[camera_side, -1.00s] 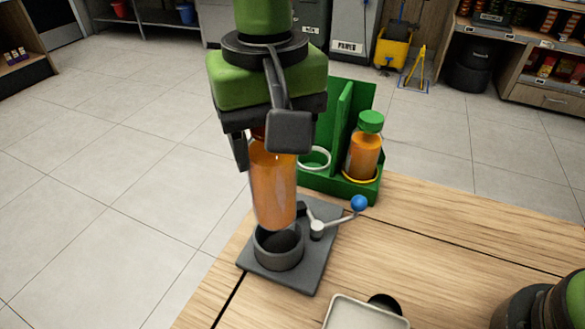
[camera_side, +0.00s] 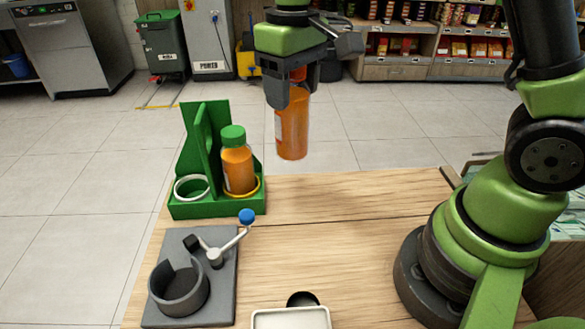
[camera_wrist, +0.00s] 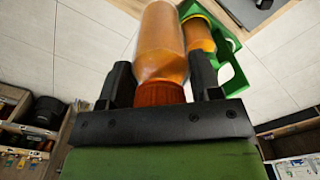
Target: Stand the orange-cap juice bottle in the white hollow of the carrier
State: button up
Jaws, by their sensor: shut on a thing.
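My gripper (camera_side: 289,84) is shut on the orange-cap juice bottle (camera_side: 292,130). It holds the bottle by its top, nearly upright, in the air behind and right of the carrier in the picture. The wrist view shows the orange cap (camera_wrist: 160,93) between the two fingers. The green carrier (camera_side: 190,210) stands at the table's far left. Its left hollow, ringed in white (camera_side: 192,198), is empty. Its right hollow, ringed in yellow, holds a green-cap bottle (camera_side: 238,170) of orange juice.
A grey fixture (camera_side: 222,285) with an open cup (camera_side: 180,298) and a blue-knobbed lever (camera_side: 246,216) sits in front of the carrier. A pale tray (camera_side: 290,319) is at the front edge. The middle of the table is clear.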

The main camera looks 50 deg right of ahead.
jog(key=shift+s+d+f, duration=0.1)
jog(key=shift+s+d, duration=0.1)
jog(key=shift+d, duration=0.3)
jog(key=shift+s+d, duration=0.15)
jog(key=shift+d, duration=0.35)
jog(key=s+a+f+n, duration=0.1)
jog(key=s+a+n, duration=0.9)
jog(key=a+n, duration=0.65)
notch_tip(320, 180, down, 10)
jog(key=s+n, duration=0.1)
jog(key=shift+s+d+f, duration=0.15)
jog(key=shift+f, duration=0.15)
jog(key=o, duration=1.4)
